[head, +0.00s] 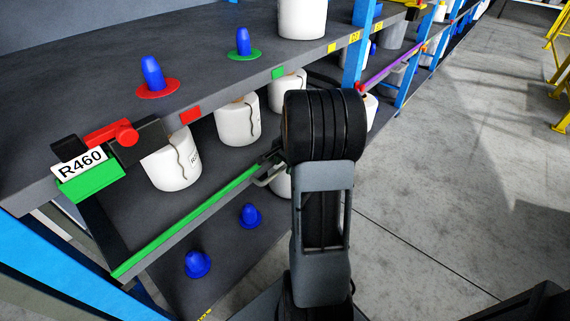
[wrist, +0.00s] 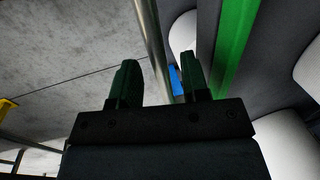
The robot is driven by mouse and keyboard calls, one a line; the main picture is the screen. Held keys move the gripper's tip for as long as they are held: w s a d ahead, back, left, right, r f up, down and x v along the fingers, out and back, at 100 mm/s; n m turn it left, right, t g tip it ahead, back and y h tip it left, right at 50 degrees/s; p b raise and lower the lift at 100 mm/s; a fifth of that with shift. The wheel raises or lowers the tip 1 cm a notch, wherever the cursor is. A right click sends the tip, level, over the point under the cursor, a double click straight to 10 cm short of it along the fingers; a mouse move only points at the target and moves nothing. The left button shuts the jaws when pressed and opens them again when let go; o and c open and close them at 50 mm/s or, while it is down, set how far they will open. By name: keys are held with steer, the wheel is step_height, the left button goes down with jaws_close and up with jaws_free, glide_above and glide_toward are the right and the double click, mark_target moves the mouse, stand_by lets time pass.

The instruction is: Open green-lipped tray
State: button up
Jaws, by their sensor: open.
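The green-lipped tray (head: 188,222) is a dark shelf level with a green strip along its front edge, holding white bobbins. A metal bar handle (head: 268,178) sits at the strip's right end, partly hidden by my arm. In the wrist view the green lip (wrist: 236,45) runs down the right side, with the metal bar (wrist: 153,40) to its left. My gripper (wrist: 160,62) is open, its two green-black fingers apart. The bar appears in the gap between the fingers; I cannot tell whether either finger touches it. In the head view my arm mostly hides the gripper.
The upper shelf carries blue cones (head: 152,72) on coloured discs and a red-and-black device with an R460 label (head: 80,163). Blue cones (head: 198,263) stand below the tray. A purple-edged tray (head: 388,66) is farther along. Grey floor (head: 450,170) is clear at right.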

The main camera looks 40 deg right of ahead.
jaws_close()
stand_by(0.3)
